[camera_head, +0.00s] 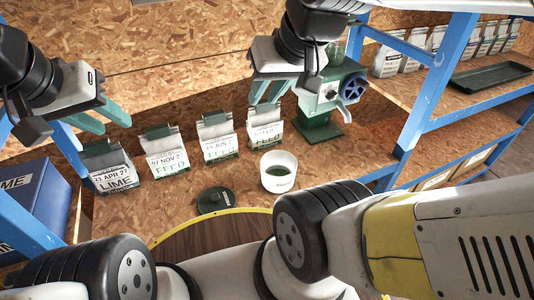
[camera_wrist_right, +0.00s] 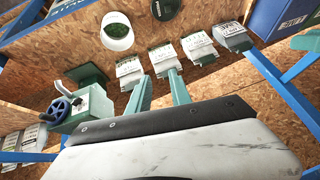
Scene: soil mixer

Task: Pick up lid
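The lid (camera_head: 215,200) is a dark green disc with a small knob, lying flat on the wooden bench left of a white tub (camera_head: 278,181). In the right wrist view the lid (camera_wrist_right: 165,9) is at the top edge, partly cut off, beside the tub (camera_wrist_right: 117,42). My right gripper (camera_head: 267,92) is open and empty, above the feed bags and behind the lid. Its two teal fingers (camera_wrist_right: 158,90) stand apart in the wrist view. My left gripper (camera_head: 103,122) is open and empty, above the lime bag at left, away from the lid.
A row of bags stands behind the lid: a lime bag (camera_head: 115,181) and several feed bags (camera_head: 166,165). A green machine (camera_head: 320,115) with a blue handwheel stands at the back right. Blue shelf posts (camera_head: 434,90) rise at right. A blue box (camera_head: 35,205) is at left.

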